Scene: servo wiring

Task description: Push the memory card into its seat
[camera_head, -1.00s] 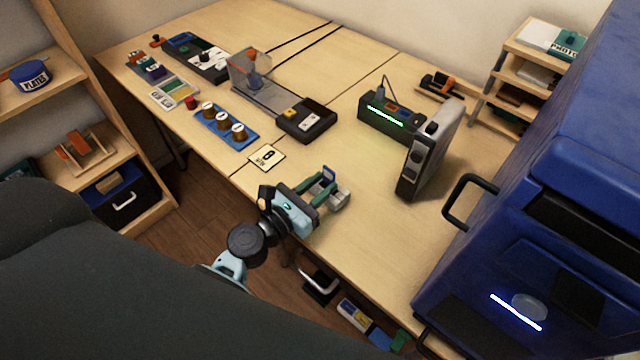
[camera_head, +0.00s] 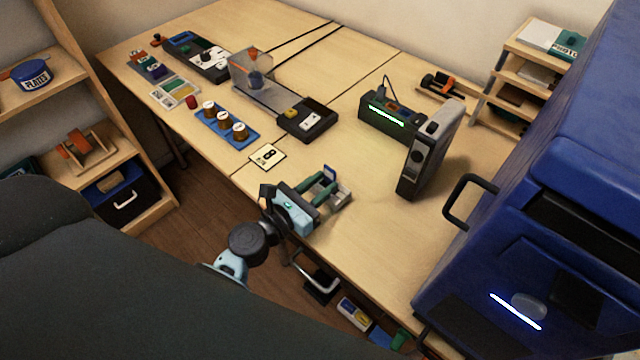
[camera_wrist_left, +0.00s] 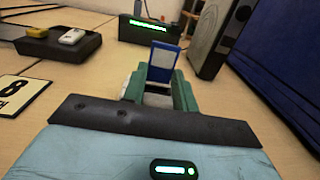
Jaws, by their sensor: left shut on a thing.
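The card also shows in the head view (camera_head: 328,174), at the ends of the fingers. My left gripper (camera_head: 322,190) is shut on the card, low over the table near its front edge. A small grey block (camera_head: 343,196), perhaps the seat, is beside and under the fingertips. The card's lower end is hidden by the fingers, so I cannot tell how deep it sits. My right gripper is not in view.
A grey upright case (camera_head: 428,155) and a dark box with a green light strip (camera_head: 387,120) stand behind the gripper. A large blue machine (camera_head: 540,220) is on the right. A number card (camera_head: 268,156) lies left of the gripper. Bare table lies between them.

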